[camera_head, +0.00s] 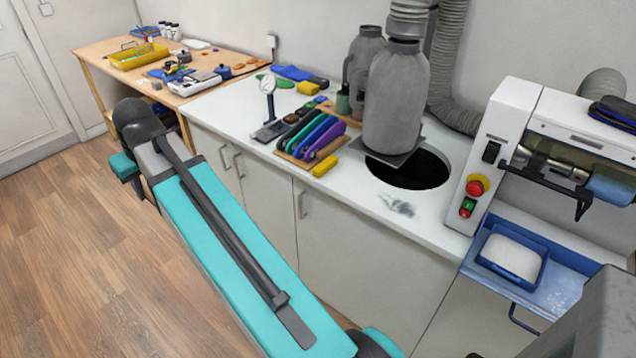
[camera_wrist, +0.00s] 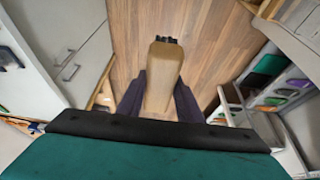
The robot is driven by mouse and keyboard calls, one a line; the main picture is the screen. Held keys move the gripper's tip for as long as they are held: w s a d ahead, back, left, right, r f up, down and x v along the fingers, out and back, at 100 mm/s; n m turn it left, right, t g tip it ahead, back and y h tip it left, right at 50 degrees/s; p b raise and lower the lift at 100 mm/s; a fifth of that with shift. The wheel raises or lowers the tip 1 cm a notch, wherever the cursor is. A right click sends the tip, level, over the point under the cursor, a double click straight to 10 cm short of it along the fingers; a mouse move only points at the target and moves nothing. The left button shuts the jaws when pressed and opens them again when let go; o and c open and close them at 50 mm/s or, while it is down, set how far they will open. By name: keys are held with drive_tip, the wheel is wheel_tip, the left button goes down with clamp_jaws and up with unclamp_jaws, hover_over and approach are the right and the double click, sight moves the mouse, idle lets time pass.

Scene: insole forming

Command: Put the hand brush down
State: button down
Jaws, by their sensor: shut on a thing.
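The hand brush (camera_wrist: 163,66) shows in the wrist view as a tan wooden body with a small dark part at its far end. My gripper (camera_wrist: 158,92) is shut on it, with one dark finger on each side. The wooden floor shows behind the brush, and the brush touches no surface that I can see. In the head view my teal arm stretches to the left along the counter front; my gripper and the brush are hidden there.
The white counter (camera_head: 228,112) holds a rack of coloured tools (camera_head: 312,132), a yellow block (camera_head: 325,166), a grey canister (camera_head: 396,100) beside a round hole (camera_head: 425,172), and a grey dust patch (camera_head: 397,207). A cluttered wooden table (camera_head: 92,53) stands far left. A machine (camera_head: 515,125) stands right.

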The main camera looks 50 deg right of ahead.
drive_tip(key=s+d+f+b, duration=0.1)
drive_tip(key=s+d+f, duration=0.1)
drive_tip(key=s+d, duration=0.5)
drive_tip(key=s+d+f+b, duration=0.15)
drive_tip(key=s+d, duration=0.25)
drive_tip(key=d, duration=0.7)
drive_tip(key=s+d+f, duration=0.2)
drive_tip(key=s+d, duration=0.3)
drive_tip(key=d, duration=0.5)
drive_tip(key=s+d+f, duration=0.1)
drive_tip(key=s+d, duration=0.3)
drive_tip(key=s, duration=0.4)
drive_tip(key=s+d+f+b, duration=0.1)
drive_tip(key=s+d, duration=0.3)
drive_tip(key=s, duration=0.4)
drive_tip(key=s+d+f+b, duration=0.1)
drive_tip(key=s+d, duration=0.4)
drive_tip(key=s, duration=0.3)
drive_tip(key=shift+f, duration=0.35)
drive_tip(key=shift+d, duration=0.15)
